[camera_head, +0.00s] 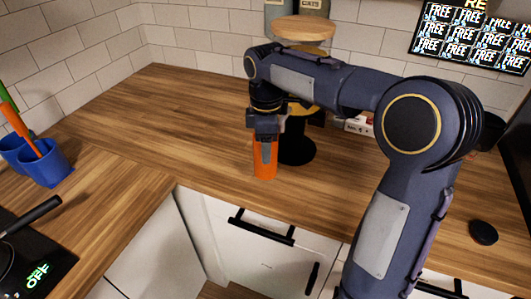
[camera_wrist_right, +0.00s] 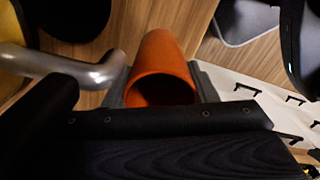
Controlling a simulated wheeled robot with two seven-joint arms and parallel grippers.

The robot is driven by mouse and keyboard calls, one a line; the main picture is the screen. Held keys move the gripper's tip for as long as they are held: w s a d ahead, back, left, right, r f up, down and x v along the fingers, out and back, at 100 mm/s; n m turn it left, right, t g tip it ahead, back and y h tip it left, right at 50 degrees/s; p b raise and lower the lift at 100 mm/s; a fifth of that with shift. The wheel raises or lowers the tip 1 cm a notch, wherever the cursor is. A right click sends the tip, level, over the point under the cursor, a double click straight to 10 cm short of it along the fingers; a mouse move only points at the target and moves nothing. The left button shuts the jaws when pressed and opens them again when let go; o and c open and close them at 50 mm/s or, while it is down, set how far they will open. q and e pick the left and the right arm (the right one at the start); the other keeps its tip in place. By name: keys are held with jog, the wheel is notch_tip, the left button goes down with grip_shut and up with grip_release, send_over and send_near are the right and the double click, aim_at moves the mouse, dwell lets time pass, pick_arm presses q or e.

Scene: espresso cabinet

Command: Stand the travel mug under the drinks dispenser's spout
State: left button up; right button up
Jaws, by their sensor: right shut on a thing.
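The orange travel mug (camera_head: 265,166) is upright at the counter in the head view, close beside the black base (camera_head: 298,150) of what looks like the drinks dispenser. My right gripper (camera_head: 264,143) is shut on the mug from above. In the right wrist view the mug (camera_wrist_right: 162,58) shows its open mouth between the fingers. A curved metal spout (camera_wrist_right: 75,66) comes in from the left and ends beside the mug, not clearly over its mouth. My arm hides much of the dispenser. I cannot tell whether the mug touches the counter. My left gripper is out of view.
The wooden counter (camera_head: 185,110) is clear left of the mug. Blue cups (camera_head: 45,165) with utensils and a pan handle (camera_head: 35,215) are at the far left. A round wooden top (camera_head: 303,28) rises behind my arm. A black disc (camera_head: 483,232) lies at right.

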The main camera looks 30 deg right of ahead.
jog(key=shift+w+d+f, duration=0.15)
jog(key=shift+w+f, duration=0.3)
jog(key=shift+f, duration=0.05)
jog(key=shift+w+f, duration=0.15)
jog(key=shift+f, duration=1.65)
jog(key=shift+f, duration=0.2)
jog(key=o, duration=1.1)
jog(key=shift+o, duration=0.2)
notch_tip(320, 180, up, 12)
jog(key=p, duration=0.1)
jog(key=shift+r, duration=0.25)
jog(key=shift+f, duration=0.1)
